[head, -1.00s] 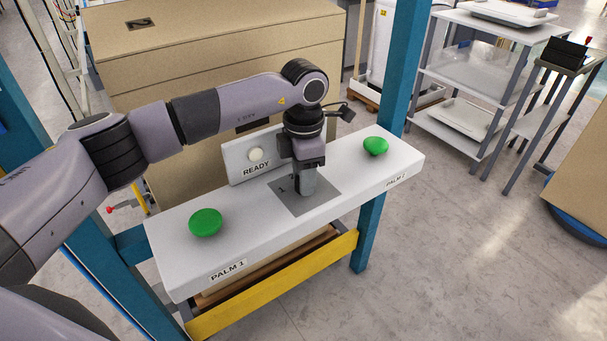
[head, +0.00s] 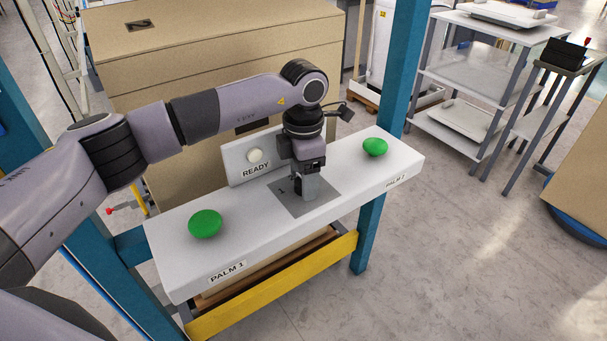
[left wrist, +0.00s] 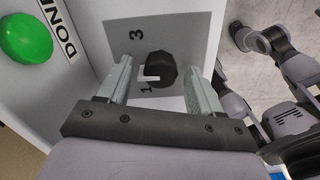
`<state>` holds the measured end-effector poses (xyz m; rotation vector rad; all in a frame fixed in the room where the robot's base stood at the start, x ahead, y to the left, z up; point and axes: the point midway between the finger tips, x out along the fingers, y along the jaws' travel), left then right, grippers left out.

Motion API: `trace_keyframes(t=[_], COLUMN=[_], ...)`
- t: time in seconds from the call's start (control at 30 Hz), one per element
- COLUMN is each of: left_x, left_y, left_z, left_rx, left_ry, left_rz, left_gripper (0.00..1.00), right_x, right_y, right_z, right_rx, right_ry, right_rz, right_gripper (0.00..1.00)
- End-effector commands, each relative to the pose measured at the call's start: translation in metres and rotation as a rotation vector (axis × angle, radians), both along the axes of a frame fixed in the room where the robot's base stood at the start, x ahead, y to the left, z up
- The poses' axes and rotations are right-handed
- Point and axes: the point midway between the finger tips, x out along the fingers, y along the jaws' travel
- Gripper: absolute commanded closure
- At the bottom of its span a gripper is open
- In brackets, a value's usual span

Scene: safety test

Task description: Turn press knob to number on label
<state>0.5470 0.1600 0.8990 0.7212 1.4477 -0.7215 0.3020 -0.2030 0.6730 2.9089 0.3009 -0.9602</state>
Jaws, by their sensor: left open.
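The black press knob (left wrist: 161,70) with a white pointer shows in the left wrist view on a grey plate (left wrist: 187,32). The pointer extends toward the left of that picture, near the printed 1 (left wrist: 143,88); a 3 (left wrist: 137,35) is farther up. My left gripper (head: 309,196) is over the plate in the head view and hides the knob there. In the left wrist view its open fingers (left wrist: 170,66) are on either side of the knob, with gaps. I cannot tell the finger height over the plate. My right gripper is not in view.
The white console has two green palm buttons, one at left (head: 205,223) and one at right (head: 375,147). A READY panel (head: 235,161) with a pale lamp stands behind the plate. Blue posts (head: 398,65) flank the console. A partly cropped label starting DON (left wrist: 66,14) shows beside a green button.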

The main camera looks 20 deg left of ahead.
Motion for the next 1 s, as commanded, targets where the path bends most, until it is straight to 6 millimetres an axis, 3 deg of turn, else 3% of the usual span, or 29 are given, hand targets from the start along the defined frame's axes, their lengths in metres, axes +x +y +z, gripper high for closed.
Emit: trace_keyframes(t=[0.5, 1.0], left_x=[0.001, 0.0], left_y=[0.0, 0.0], left_z=[0.067, 0.071], left_rx=[0.0, 0.0], left_ry=[-0.003, -0.001], left_rz=[0.0, 0.0], left_gripper=[0.35, 0.35], right_x=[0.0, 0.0], right_y=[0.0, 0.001], right_z=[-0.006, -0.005], right_rx=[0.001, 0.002], right_ry=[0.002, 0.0], right_rz=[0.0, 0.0], right_gripper=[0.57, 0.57])
